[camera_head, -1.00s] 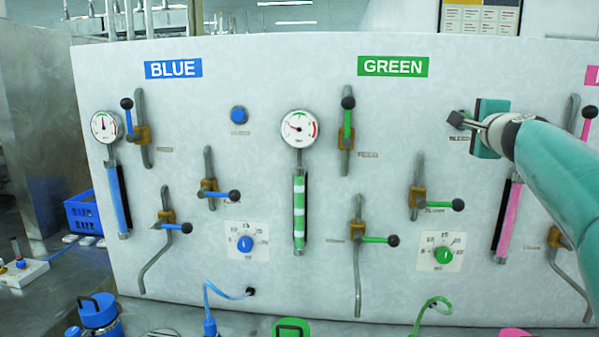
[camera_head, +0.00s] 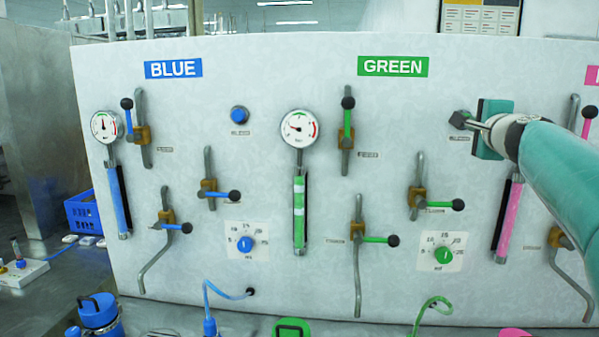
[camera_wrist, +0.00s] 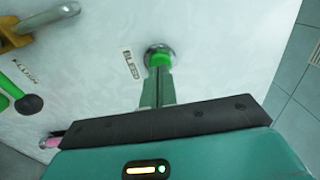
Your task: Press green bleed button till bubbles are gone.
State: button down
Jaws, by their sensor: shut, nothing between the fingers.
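The green bleed button (camera_wrist: 157,57) sits in a metal ring beside a "BLEED" label in the wrist view. In the head view the gripper covers it. My gripper (camera_head: 464,120) is shut and empty. Its fingertips (camera_wrist: 158,72) meet the button face and appear to touch it; how far it is pushed in is hard to tell. The green sight tube (camera_head: 299,225) hangs under a round gauge (camera_head: 300,128) below the GREEN sign (camera_head: 393,66). Pale bubble bands (camera_head: 299,184) show in its upper part; its lower part is solid green.
A green-handled valve (camera_head: 418,200) and a green dial (camera_head: 443,255) lie below my gripper. Another green valve (camera_head: 347,130) is to its left. The blue section (camera_head: 173,68) fills the panel's left.

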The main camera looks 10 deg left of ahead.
jog(key=shift+w, duration=0.15)
jog(key=shift+w, duration=0.75)
jog(key=shift+s, duration=0.9)
jog(key=shift+w, duration=0.15)
jog(key=shift+w, duration=0.7)
jog(key=shift+s, duration=0.85)
